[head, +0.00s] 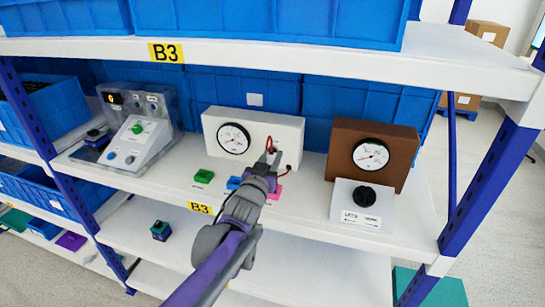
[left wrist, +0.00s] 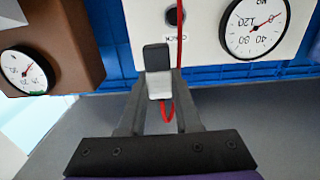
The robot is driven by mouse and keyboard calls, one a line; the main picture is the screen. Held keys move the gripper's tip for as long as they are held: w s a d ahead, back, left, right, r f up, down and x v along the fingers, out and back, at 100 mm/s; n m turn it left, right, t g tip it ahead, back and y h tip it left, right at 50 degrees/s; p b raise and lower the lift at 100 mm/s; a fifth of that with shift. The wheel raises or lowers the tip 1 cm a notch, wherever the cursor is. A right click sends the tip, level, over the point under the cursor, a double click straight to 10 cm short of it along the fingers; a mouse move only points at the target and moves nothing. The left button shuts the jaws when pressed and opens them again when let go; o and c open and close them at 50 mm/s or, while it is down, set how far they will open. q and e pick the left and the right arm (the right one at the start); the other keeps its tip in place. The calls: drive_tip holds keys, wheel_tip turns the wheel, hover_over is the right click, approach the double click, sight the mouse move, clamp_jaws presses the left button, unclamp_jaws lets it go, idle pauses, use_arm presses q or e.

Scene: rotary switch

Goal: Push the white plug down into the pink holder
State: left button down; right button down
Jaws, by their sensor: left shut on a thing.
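My left gripper (head: 272,157) is above the middle shelf, in front of the white gauge box. In the left wrist view the gripper (left wrist: 160,103) is shut on the white plug (left wrist: 159,88), which has a dark grey end and a red cable. In the head view the plug is too small and covered to make out clearly. The pink holder (head: 276,192) sits on the shelf just below and right of the gripper, partly hidden by it. The plug appears held above the shelf, apart from the holder. My right gripper is not in view.
A blue block (head: 233,183) and a green block (head: 204,176) sit left of the pink holder. The white gauge box (head: 285,130) stands behind. A brown gauge box (head: 340,150) and a knob box (head: 346,205) stand right. A control panel (head: 140,145) is left.

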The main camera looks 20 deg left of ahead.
use_arm(q)
drive_tip(key=shift+a, duration=0.1)
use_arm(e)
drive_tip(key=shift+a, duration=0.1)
